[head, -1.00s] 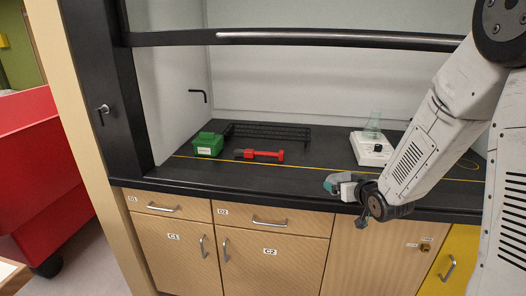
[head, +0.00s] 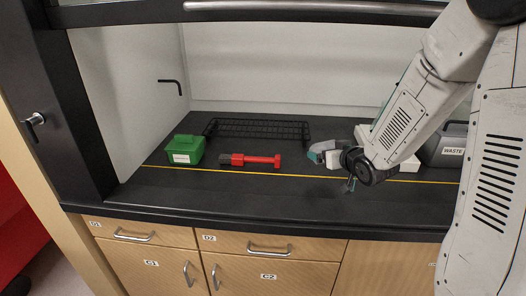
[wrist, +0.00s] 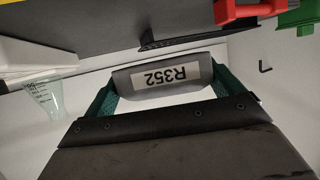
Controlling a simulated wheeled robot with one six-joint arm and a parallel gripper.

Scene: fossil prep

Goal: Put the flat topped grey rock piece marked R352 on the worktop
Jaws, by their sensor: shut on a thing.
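The grey rock piece (wrist: 185,90) with a white label R352 is held in my gripper. In the wrist view it sits between the two green fingers (wrist: 162,78), and its label reads upside down. In the head view my gripper (head: 326,154) is over the black worktop (head: 240,200), near the yellow line and right of the red tool. The piece is small and partly hidden by the fingers there. I see no clear contact between the piece and the worktop.
A green box (head: 185,149), a red-handled tool (head: 250,160) and a black rack (head: 258,131) stand behind the yellow line. The front left worktop is clear. A raised sash bar (head: 300,6) crosses above.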

